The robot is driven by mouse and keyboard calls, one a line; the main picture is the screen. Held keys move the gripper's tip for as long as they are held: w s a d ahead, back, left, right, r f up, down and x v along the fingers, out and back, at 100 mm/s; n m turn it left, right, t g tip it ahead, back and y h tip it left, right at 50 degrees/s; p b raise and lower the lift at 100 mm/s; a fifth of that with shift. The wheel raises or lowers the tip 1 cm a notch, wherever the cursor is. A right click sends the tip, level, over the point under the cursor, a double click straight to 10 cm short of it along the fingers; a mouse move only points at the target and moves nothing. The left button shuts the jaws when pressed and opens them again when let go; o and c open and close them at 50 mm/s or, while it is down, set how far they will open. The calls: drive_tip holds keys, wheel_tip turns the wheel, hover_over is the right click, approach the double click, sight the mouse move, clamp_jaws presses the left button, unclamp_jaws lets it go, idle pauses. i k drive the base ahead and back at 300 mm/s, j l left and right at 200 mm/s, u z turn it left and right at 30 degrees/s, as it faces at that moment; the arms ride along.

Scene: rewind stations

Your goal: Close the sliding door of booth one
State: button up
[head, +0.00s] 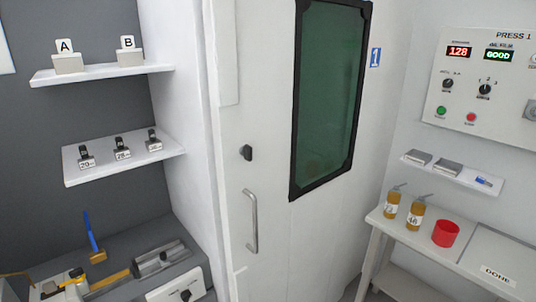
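The white sliding door (275,240) stands in the middle of the head view. It has a tall dark green window (328,95) in a black frame. A vertical metal handle (251,222) is on its left part, with a small black knob (246,152) above it. A blue sign with a 1 (376,57) is on the wall right of the window. A white upright post (212,130) runs along the door's left side. I see no clear opening there, but cannot tell whether the door is fully shut. My gripper is not in view.
On the left, a shelf holds blocks A and B (98,70), and a lower shelf (125,160) holds small black-topped items. A grey bench (125,262) with tools is below. On the right are a PRESS 1 panel (485,85) and a table (450,255) with bottles and a red cup (446,233).

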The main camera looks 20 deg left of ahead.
sight(285, 240)
drive_tip(key=i+u, duration=0.1)
drive_tip(key=u, duration=0.85)
drive_tip(key=i+u, duration=0.15)
drive_tip(key=u, duration=0.3)
drive_tip(key=l+u, duration=0.1)
drive_tip(key=u, duration=0.4)
drive_tip(key=i+l+u, duration=0.1)
drive_tip(key=u, duration=0.35)
